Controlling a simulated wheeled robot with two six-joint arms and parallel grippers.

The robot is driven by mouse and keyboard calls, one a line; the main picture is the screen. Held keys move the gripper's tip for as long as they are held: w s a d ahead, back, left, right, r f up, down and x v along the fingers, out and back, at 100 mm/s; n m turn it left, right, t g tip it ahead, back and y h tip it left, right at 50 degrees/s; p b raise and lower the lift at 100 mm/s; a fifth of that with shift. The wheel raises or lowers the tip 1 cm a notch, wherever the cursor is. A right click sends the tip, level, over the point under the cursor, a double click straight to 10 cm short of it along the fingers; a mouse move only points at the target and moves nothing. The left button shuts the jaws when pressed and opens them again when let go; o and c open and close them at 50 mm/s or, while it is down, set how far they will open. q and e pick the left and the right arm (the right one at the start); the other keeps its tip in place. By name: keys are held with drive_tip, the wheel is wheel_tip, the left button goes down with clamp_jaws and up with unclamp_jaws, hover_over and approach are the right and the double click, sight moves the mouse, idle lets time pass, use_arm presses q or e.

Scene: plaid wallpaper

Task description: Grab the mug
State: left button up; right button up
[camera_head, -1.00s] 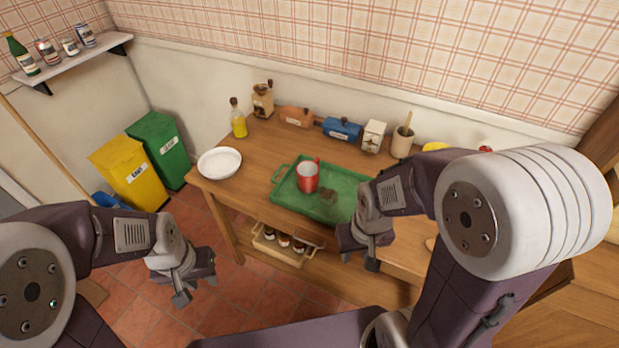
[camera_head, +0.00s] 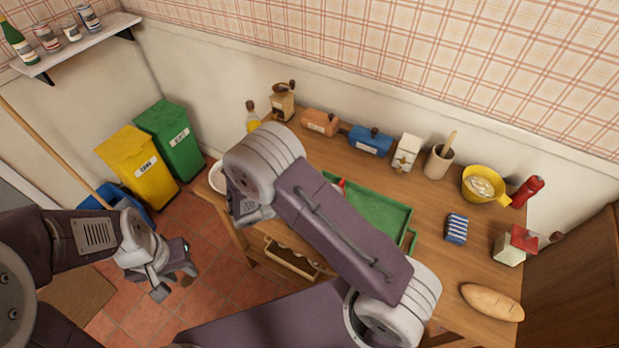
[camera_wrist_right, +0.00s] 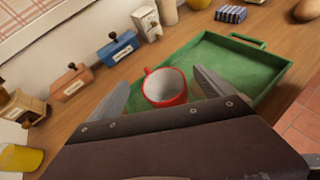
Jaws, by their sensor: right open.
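The red mug (camera_wrist_right: 165,87), white inside, stands upright on the green tray (camera_wrist_right: 268,76) in the right wrist view. My right gripper (camera_wrist_right: 162,78) is open, with one finger on each side of the mug in that view; I cannot tell whether they touch it. The right gripper's fingers are hidden there. My left gripper (camera_head: 175,283) is over the floor left of the table, fingers apart and empty.
On the wooden table (camera_head: 430,262), a blue box (camera_head: 371,141), an orange box (camera_head: 320,122) and a grinder (camera_head: 283,103) line the wall. A yellow bowl (camera_head: 483,186), a striped packet (camera_head: 456,229) and bread (camera_head: 492,302) are to the right. An open drawer (camera_head: 290,260) juts out in front.

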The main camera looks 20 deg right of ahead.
drive_tip(key=a+f+n+t, duration=0.1)
drive_tip(key=a+f+n, duration=0.1)
drive_tip(key=shift+a+f, duration=0.35)
drive_tip(key=shift+f, duration=0.05)
drive_tip(key=shift+s+a+f+n+t, duration=0.15)
drive_tip(key=shift+s+a+f+n, duration=0.15)
drive_tip(key=shift+s+a, duration=0.15)
drive_tip(key=shift+s+a+f+n+t, duration=0.2)
drive_tip(key=shift+s+a+n, duration=0.1)
drive_tip(key=shift+s, duration=0.1)
drive_tip(key=shift+s+d+r, duration=0.1)
drive_tip(key=shift+s, duration=0.2)
drive_tip(key=x, duration=0.4)
drive_tip(key=shift+w+p, duration=0.3)
drive_tip(key=shift+d, duration=0.1)
drive_tip(key=x, duration=0.4)
drive_tip(key=shift+s+d+f+p, duration=0.1)
drive_tip(key=shift+s+f+p, duration=0.1)
drive_tip(key=shift+p, duration=0.15)
drive_tip(key=shift+w+d+f, duration=0.25)
drive_tip(key=shift+w+d, duration=0.05)
drive_tip(key=shift+s+a+r, duration=0.1)
drive_tip(key=c, duration=1.7)
use_arm(q)
drive_tip(key=shift+r, duration=0.85)
use_arm(e)
drive_tip(key=shift+c, duration=0.2)
drive_tip(key=shift+r, duration=0.1)
